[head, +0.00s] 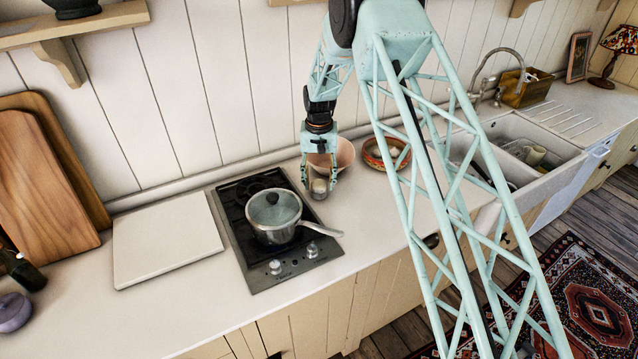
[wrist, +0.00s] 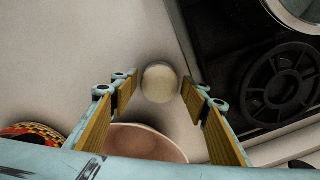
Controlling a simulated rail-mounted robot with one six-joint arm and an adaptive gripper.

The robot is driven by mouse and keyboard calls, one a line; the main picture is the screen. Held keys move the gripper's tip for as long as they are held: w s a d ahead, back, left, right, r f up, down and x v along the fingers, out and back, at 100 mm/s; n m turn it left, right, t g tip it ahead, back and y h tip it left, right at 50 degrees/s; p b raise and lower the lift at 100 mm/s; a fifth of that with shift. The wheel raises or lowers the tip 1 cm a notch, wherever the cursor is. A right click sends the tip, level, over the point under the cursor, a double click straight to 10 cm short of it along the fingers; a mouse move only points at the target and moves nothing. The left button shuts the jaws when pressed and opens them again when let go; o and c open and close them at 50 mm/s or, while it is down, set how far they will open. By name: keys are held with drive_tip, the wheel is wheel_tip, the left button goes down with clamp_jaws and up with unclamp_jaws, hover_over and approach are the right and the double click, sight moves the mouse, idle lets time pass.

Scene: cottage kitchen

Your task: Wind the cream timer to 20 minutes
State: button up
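The cream timer (head: 319,189) stands on the counter just right of the hob, and in the wrist view the round pale top of the timer (wrist: 160,83) shows from above. My gripper (head: 321,183) is over it, pointing down. In the wrist view my gripper (wrist: 158,90) is open, with one finger on each side of the timer and gaps between the fingers and the timer. The timer's dial marks are too small or blurred to read.
A hob (head: 255,262) with a lidded saucepan (head: 274,216) is close on the left, its handle reaching right. A pink bowl (head: 345,153) stands just behind the timer, and a patterned bowl (head: 398,158) right of that. The counter in front of the timer is clear.

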sight(319, 183)
drive_tip(key=shift+o, duration=0.7)
drive_tip(key=shift+r, duration=0.15)
wheel_tip(319, 183, up, 12)
idle(0.4)
idle(0.4)
